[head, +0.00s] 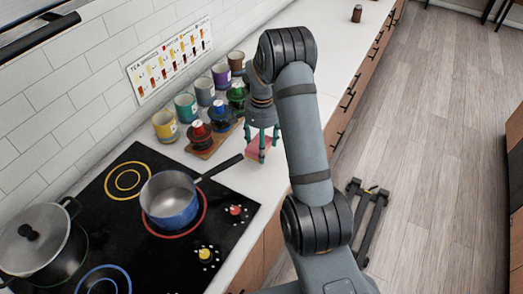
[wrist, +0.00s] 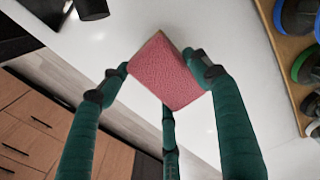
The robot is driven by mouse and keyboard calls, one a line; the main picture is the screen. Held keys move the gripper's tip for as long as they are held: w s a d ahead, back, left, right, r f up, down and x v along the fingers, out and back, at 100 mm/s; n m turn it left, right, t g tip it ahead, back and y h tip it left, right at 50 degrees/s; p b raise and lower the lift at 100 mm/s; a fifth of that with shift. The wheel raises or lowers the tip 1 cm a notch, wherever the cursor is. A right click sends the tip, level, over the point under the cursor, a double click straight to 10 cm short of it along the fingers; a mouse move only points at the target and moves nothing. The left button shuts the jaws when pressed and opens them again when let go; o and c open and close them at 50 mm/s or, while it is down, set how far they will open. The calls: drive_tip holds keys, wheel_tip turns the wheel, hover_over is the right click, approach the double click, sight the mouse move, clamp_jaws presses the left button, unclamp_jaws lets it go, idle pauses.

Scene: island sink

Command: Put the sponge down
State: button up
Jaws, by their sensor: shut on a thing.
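The sponge (wrist: 165,75) is a pink-red block. In the wrist view it sits tilted between the green fingers of my gripper (wrist: 160,85), which is shut on it. In the head view the sponge (head: 255,150) shows partly behind the fingers of my gripper (head: 262,148), over the white counter (head: 235,178) near its front edge. I cannot tell whether the sponge touches the counter. Part of the sponge is hidden by the fingers.
A wooden tray (head: 213,145) with colored-lidded jars stands just left of my gripper. Several cups (head: 163,124) line the wall. A blue pot (head: 170,198) sits on the black cooktop (head: 110,215), its handle pointing toward the sponge.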

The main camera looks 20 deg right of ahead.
wheel_tip(320, 180, down, 3)
drive_tip(key=shift+f+p, duration=0.1)
drive_tip(key=shift+p, duration=0.6)
drive_tip(key=shift+f, duration=0.45)
drive_tip(key=shift+f, duration=0.1)
drive_tip(key=shift+f+b, duration=0.15)
drive_tip(key=shift+b, duration=0.15)
drive_tip(key=o, duration=1)
drive_tip(key=shift+r, duration=0.2)
wheel_tip(320, 180, up, 12)
drive_tip(key=shift+r+b, duration=0.1)
drive_tip(key=shift+b, duration=0.5)
